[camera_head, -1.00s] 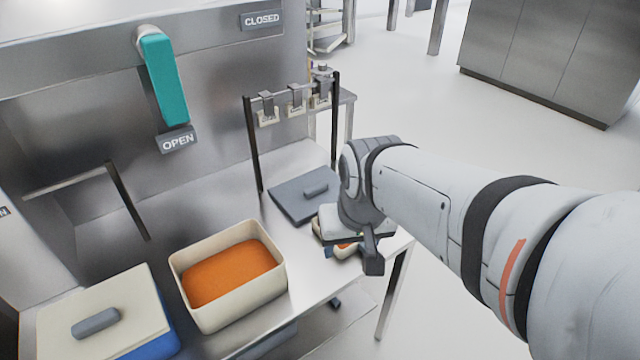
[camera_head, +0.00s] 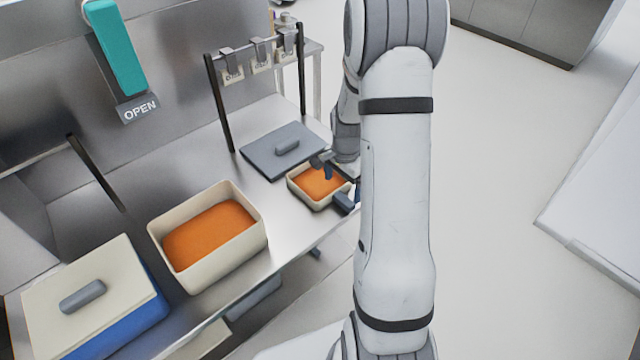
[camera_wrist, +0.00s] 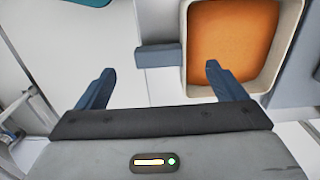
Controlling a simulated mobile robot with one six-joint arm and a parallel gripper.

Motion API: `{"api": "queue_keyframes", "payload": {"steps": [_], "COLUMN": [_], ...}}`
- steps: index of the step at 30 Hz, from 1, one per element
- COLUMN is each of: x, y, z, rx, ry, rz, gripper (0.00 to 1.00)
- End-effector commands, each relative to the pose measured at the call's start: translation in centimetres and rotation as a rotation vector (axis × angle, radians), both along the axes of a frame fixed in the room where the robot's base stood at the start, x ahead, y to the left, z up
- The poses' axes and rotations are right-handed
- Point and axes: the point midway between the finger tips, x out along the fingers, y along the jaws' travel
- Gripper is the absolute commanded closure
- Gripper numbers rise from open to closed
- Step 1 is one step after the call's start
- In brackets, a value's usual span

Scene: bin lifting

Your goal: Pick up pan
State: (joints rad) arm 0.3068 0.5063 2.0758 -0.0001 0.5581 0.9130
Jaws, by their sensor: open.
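The pan is a small cream container (camera_head: 294,192) with orange contents and a stubby dark blue-grey handle (camera_head: 344,203), near the steel counter's front edge. In the wrist view the pan (camera_wrist: 296,45) is at upper right, with its handle (camera_wrist: 158,56) sticking out left. In the wrist view my gripper (camera_wrist: 160,70) is open and empty. The handle appears ahead of the gap between the fingers; the right fingertip overlaps the pan's near edge in the picture.
A larger cream bin (camera_head: 222,262) with orange contents stands left of the pan. A lidded blue box (camera_head: 120,325) is at far left. A grey lid (camera_head: 262,150) lies behind the pan, below a black rack (camera_head: 218,105). Open floor is to the right.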

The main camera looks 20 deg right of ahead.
Motion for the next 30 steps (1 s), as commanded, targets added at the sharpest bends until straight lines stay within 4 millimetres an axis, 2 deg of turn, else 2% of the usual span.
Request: {"api": "queue_keyframes", "payload": {"steps": [18,28,30], "x": [0.0,0.1,0.1], "y": [-0.8,-0.9,-0.9], "z": [-6.7,-7.4,-7.4], "rx": [0.001,0.001,0.001], "ry": [0.005,0.001,0.001], "rz": [-0.001,-0.001,-0.001], "gripper": [0.09,0.09,0.13]}}
